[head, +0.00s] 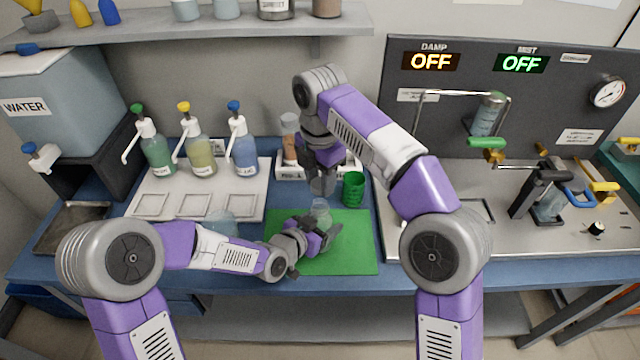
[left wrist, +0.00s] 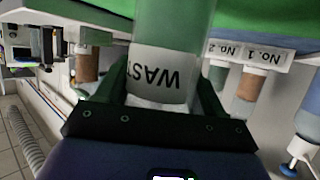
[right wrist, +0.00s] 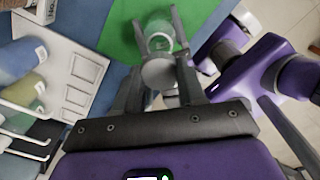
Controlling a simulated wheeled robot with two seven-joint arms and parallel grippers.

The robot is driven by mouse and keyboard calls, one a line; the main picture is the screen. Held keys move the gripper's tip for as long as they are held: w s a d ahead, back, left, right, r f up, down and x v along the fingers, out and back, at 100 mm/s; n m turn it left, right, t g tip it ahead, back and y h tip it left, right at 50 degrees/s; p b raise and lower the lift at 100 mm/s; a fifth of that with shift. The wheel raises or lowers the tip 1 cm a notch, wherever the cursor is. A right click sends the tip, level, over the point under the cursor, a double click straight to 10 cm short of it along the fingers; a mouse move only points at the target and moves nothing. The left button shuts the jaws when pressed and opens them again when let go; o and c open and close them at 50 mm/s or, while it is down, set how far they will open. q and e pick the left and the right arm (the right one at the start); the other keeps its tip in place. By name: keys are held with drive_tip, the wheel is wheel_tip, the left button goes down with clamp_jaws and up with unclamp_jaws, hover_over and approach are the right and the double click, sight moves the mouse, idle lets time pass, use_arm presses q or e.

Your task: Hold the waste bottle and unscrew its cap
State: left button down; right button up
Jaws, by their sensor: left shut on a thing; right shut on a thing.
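The waste bottle (head: 320,209) is clear and stands above the green mat (head: 352,255). My left gripper (head: 316,238) is shut around it from the side. In the left wrist view, the bottle (left wrist: 168,75) has a white label with dark letters, partly cut off, between the fingers. My right gripper (head: 322,182) points down from above, over the bottle's top. In the right wrist view, it is shut on a pale grey round cap (right wrist: 160,73), with the bottle (right wrist: 160,35) beyond it. I cannot clearly tell whether cap and bottle touch.
A green cup (head: 353,188) stands just right of the bottle. Behind is a rack (head: 283,171) with sample bottles. Three pump bottles (head: 198,150) stand on a white tray (head: 230,202) at left. The steel-topped station (head: 425,240) is at right. The mat's right part is clear.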

use_arm(q)
drive_tip(key=shift+c, duration=0.3)
unclamp_jaws()
drive_tip(key=shift+a, duration=0.1)
